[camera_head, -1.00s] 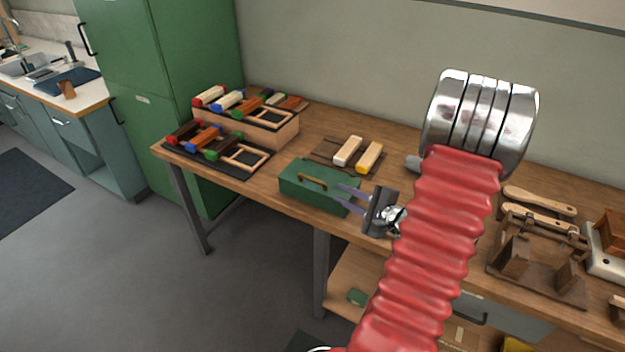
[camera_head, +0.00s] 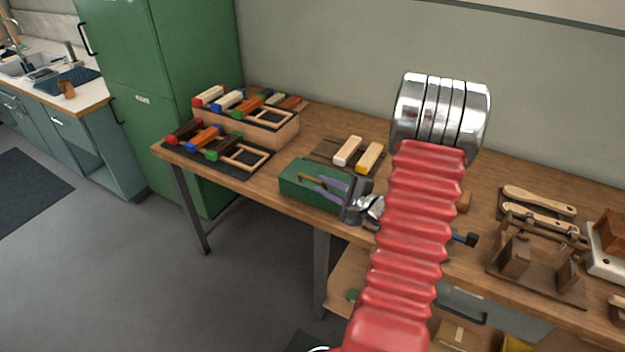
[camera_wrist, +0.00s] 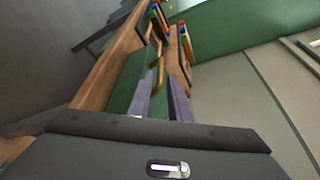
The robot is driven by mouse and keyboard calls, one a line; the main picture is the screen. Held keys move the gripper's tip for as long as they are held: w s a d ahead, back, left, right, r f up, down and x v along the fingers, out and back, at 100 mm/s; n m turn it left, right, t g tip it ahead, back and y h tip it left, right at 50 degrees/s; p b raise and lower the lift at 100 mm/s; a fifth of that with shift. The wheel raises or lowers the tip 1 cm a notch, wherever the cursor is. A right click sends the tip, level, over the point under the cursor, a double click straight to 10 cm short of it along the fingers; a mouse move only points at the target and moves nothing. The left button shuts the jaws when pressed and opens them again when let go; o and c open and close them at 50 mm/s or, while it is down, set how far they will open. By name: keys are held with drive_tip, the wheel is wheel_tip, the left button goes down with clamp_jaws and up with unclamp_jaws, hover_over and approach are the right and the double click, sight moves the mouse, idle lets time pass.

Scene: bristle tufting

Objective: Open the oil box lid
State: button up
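The oil box is the green box (camera_head: 293,191) with a lid and a brass-coloured handle (camera_head: 309,180), near the front edge of the workbench. Its lid looks closed. My gripper (camera_head: 322,184) reaches in from the right, its two grey fingers over the lid beside the handle. In the wrist view, the fingers (camera_wrist: 158,88) are apart with a gap between them, and the handle (camera_wrist: 159,68) shows at their tips. I cannot tell whether a finger touches it. The green box (camera_wrist: 122,92) also shows there, partly hidden by the fingers.
Brush blocks with coloured ends lie on a stepped rack (camera_head: 250,130) at the left of the bench. Two blocks, one cream and one yellow (camera_head: 369,156), lie on a mat behind the box. A wooden jig (camera_head: 538,262) and wooden handles stand at the right.

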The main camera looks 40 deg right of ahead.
sight(317, 181)
drive_tip(key=x, duration=0.6)
drive_tip(key=shift+w, duration=0.1)
drive_tip(key=shift+c, duration=0.4)
clamp_jaws()
